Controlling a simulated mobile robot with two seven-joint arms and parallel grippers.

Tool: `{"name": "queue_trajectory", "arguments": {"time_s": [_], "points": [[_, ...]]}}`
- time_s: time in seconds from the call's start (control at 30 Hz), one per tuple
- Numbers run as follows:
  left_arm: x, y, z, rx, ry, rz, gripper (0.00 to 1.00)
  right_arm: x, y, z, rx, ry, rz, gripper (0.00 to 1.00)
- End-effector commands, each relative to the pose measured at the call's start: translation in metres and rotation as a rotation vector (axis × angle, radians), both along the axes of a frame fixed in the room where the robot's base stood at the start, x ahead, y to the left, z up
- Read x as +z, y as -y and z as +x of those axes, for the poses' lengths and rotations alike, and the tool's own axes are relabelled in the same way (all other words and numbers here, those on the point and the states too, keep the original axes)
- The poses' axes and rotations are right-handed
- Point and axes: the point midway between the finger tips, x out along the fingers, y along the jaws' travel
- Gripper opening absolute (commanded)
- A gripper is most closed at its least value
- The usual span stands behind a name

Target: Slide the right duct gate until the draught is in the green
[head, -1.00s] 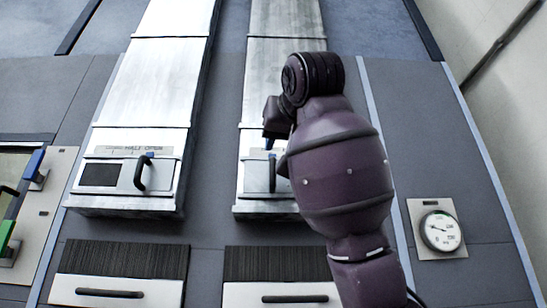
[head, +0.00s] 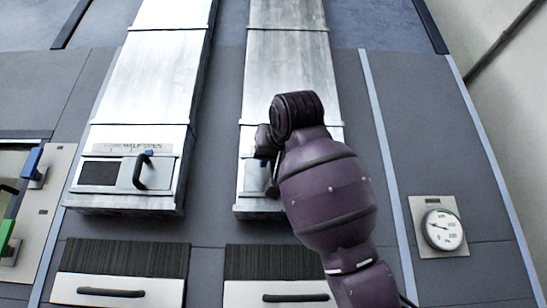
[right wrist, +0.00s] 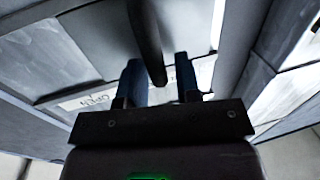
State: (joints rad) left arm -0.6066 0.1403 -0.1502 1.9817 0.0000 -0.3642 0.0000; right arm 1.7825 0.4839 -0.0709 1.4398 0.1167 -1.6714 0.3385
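The right duct gate (head: 252,180) is the plate at the lower end of the right metal duct, partly hidden by my right arm. Its dark bar handle (head: 271,186) shows just below my right gripper (head: 264,160). In the right wrist view, the dark handle (right wrist: 148,40) reaches between the two blue fingers of my right gripper (right wrist: 160,80). The fingers look apart, with a gap beside the handle. The draught gauge (head: 442,230) is on the right of the panel. Its needle appears to point left, away from the green mark at the top. My left gripper is out of view.
A left duct gate (head: 110,175) with its own handle (head: 141,172) sits on the left duct, under a "HALF OPEN" label. Two drawers with bar handles lie below the ducts. A blue lever (head: 33,163) and a green lever (head: 6,237) stand at the far left.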

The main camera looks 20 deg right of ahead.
Motion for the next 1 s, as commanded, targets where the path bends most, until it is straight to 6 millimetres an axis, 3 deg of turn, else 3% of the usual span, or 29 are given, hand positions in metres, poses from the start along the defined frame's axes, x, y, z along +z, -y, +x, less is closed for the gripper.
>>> {"name": "queue_trajectory", "arguments": {"time_s": [0.03, 0.2, 0.47, 0.57, 0.8, 1.0], "points": [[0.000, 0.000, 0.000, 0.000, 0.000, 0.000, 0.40, 0.000, 0.000, 0.000, 0.000, 0.000, 0.000, 0.23], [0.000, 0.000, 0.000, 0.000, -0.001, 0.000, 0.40, 0.000, 0.000, 0.000, 0.000, 0.000, 0.000, 0.00], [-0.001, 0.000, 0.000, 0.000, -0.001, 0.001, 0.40, 0.000, 0.002, -0.001, 0.000, 0.001, 0.001, 0.00], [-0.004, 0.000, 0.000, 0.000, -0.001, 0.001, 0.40, 0.000, 0.012, -0.004, -0.002, 0.002, 0.002, 0.00], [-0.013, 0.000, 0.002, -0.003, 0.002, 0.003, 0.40, 0.000, 0.057, -0.016, -0.004, 0.003, 0.004, 0.00], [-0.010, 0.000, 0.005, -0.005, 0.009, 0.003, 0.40, 0.001, 0.064, -0.019, -0.001, 0.003, 0.001, 0.00]]}}
